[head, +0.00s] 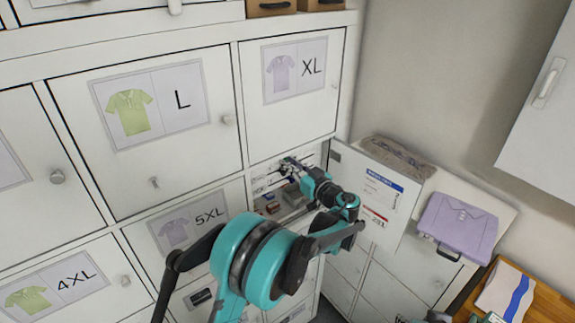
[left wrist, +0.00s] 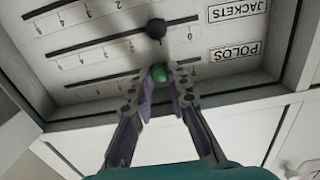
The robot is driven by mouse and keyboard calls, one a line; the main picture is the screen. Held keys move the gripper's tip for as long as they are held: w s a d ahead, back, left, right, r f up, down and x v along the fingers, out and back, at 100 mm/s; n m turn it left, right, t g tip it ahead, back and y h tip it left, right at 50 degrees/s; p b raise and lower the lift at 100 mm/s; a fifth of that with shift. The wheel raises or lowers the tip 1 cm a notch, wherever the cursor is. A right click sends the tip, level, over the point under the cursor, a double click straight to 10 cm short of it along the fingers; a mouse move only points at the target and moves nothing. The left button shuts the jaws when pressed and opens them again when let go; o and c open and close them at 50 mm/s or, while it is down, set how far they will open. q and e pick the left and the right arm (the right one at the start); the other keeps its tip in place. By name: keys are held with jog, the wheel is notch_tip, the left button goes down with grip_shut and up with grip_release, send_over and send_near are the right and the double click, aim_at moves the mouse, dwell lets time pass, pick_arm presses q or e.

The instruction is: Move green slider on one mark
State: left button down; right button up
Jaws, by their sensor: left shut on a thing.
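The green slider (left wrist: 158,73) sits on the lowest slot line in the left wrist view, the one in line with the POLOS label (left wrist: 235,52). My left gripper (left wrist: 166,78) is shut on it, one finger on each side. The numbered scale panel (left wrist: 110,50) is upside down in this view. Which mark the slider stands at is hidden by the fingers. In the head view my left gripper (head: 290,168) reaches into the open compartment below the XL door, and the slider cannot be made out there.
A dark round knob (left wrist: 156,28) sits on the slot line above. The open compartment door (head: 375,195) stands to the right of my arm. Closed doors marked L (head: 150,105) and XL (head: 290,80) are above. A folded purple shirt (head: 458,225) lies at right.

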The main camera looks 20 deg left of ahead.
pick_arm(q)
jog(key=shift+w+d, duration=0.9)
jog(key=shift+w, duration=0.25)
jog(key=c, duration=1.4)
grip_release()
jog(key=shift+c, duration=0.2)
jog(key=v, duration=1.2)
jog(key=shift+b, duration=0.3)
jog(key=shift+a, duration=0.1)
